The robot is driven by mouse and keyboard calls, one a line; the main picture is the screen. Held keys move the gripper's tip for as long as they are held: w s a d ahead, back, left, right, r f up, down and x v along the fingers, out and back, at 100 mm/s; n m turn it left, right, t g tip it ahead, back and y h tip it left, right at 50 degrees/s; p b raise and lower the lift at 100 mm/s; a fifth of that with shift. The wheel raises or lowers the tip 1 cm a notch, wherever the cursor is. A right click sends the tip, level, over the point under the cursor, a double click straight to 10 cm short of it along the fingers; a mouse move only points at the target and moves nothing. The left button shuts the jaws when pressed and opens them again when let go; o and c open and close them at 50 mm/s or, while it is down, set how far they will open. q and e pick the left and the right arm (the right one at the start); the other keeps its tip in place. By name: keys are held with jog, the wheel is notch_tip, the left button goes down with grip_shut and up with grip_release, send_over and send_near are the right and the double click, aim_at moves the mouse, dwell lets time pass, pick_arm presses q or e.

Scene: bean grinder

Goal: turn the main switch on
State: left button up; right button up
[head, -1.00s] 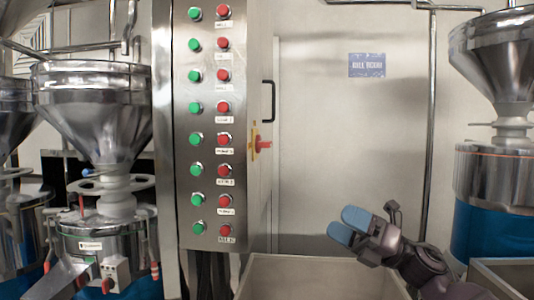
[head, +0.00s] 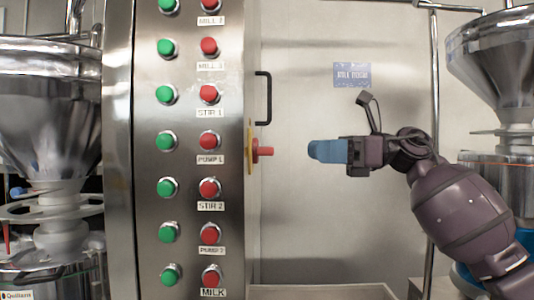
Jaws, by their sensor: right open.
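The main switch (head: 262,151) is a red rotary knob on a yellow plate, on the right side of the steel control cabinet (head: 120,150). My right gripper (head: 312,150) has blue fingertips and points left at the knob, at about the same height. A gap shows between the fingertips and the knob. The gripper is open, though its fingers overlap from this side. The knob's exact turn position is hard to tell at this angle. My left gripper is not in view.
The cabinet front carries columns of green buttons (head: 168,141) and red buttons (head: 209,141) with labels. A black handle (head: 264,98) sticks out above the switch. Steel hoppers (head: 45,120) stand left and right. A bin rim (head: 330,292) lies below.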

aim_at(268, 151)
jog(key=a, duration=1)
jog(key=shift+f+b, duration=0.1)
jog(key=shift+b, duration=0.25)
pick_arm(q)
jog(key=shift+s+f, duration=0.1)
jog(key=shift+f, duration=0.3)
